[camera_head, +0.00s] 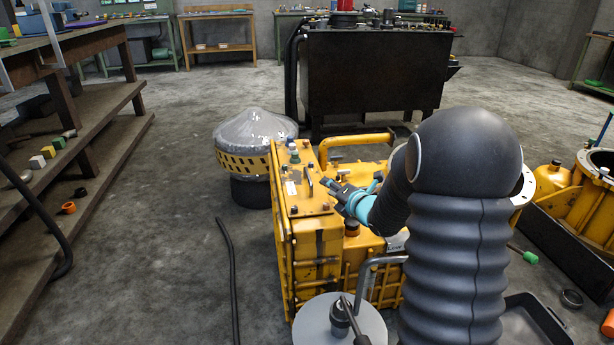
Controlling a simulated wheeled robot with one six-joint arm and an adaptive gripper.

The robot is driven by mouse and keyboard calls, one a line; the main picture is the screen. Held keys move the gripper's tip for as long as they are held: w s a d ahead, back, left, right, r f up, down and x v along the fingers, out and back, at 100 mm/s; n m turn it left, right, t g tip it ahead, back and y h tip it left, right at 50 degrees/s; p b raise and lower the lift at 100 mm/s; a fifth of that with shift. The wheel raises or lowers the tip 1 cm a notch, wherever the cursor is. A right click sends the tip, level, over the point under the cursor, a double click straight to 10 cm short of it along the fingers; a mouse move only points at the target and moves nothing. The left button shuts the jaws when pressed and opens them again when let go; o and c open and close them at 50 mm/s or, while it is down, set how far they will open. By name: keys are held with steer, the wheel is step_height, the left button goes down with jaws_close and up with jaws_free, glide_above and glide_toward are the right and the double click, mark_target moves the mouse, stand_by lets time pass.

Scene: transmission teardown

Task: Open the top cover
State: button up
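The yellow transmission housing (306,262) stands on the floor in the middle of the head view. Its top cover (304,205) looks like a flat yellow plate on the upper left part, with a small dark upright handle (310,182) and a white label. The cover lies flat on the housing. My gripper (331,187), dark with a teal wrist part, is just right of the handle and over the cover's right side. The fingers are small and partly merge with the dark handle, so I cannot tell whether they touch it or how far apart they are. My arm hides the housing's right part.
A grey-topped cylinder with a yellow band (243,163) stands left of the housing. A black hose (231,275) lies on the floor. A large dark cabinet (375,75) stands behind. Yellow casings (584,205) sit at right. A wooden shelf bench (75,125) is at left.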

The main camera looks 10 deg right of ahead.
mark_target(308, 173)
steer(key=p+x, duration=0.1)
steer(key=x, duration=1.3)
steer(key=shift+p, duration=0.35)
steer(key=shift+c, duration=0.2)
jaws_close()
